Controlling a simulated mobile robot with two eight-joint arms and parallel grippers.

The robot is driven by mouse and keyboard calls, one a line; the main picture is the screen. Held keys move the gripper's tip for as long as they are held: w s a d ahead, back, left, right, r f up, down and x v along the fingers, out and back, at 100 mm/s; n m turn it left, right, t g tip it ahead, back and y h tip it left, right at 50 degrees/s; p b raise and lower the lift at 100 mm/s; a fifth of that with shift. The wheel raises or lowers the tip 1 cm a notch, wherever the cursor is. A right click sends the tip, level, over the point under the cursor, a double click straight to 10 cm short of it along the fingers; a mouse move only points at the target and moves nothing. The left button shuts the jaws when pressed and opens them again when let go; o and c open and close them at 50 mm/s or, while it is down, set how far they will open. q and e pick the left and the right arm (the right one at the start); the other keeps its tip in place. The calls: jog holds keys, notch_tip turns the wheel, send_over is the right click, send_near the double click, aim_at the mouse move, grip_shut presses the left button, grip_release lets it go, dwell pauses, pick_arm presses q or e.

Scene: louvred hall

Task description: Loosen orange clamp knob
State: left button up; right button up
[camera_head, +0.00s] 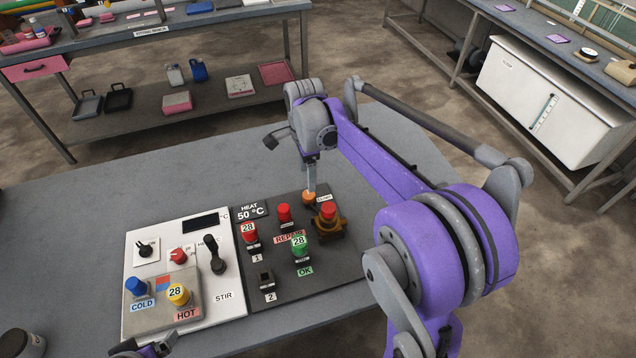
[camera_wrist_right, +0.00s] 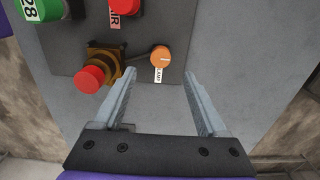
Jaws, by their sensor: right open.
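The orange clamp knob (camera_head: 308,197) sits near the upper right edge of the dark control panel (camera_head: 345,265). In the right wrist view the round orange knob (camera_wrist_right: 162,56) shows a pale pointer line and a white label below it. My right gripper (camera_head: 311,190) is directly over the knob in the head view. In the right wrist view its two fingers (camera_wrist_right: 160,73) are spread apart with the knob between and just beyond the tips; I see no contact. My left gripper (camera_head: 145,347) shows only partly at the bottom edge, and its jaws are unclear.
A red button on a brown housing (camera_head: 329,228) stands close beside the clamp knob. Several red and green parts share the panel. A white panel (camera_head: 140,255) with blue, yellow and red knobs lies to the left. The table (camera_head: 70,240) is clear around the panels.

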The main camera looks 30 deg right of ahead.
aim_at(309, 194)
jog(key=shift+d, duration=0.2)
pick_arm(q)
jog(key=f+b, duration=0.1)
jog(key=f, duration=0.1)
jog(key=s+f+b, duration=0.1)
jog(key=f, duration=0.1)
jog(key=s+f+b, duration=0.1)
jog(key=f+b, duration=0.1)
jog(key=shift+s+d, duration=0.1)
jog(key=shift+s, duration=0.05)
pick_arm(e)
notch_tip(309, 194, down, 9)
jog(key=shift+a+r, duration=0.15)
jog(key=shift+r, duration=0.25)
jog(key=shift+f+b, duration=0.35)
jog(key=shift+f, duration=0.35)
pick_arm(q)
jog(key=shift+s+f, duration=0.2)
jog(key=shift+f, duration=0.25)
pick_arm(e)
jog(key=shift+f, duration=0.15)
jog(key=shift+c, duration=0.2)
grip_shut()
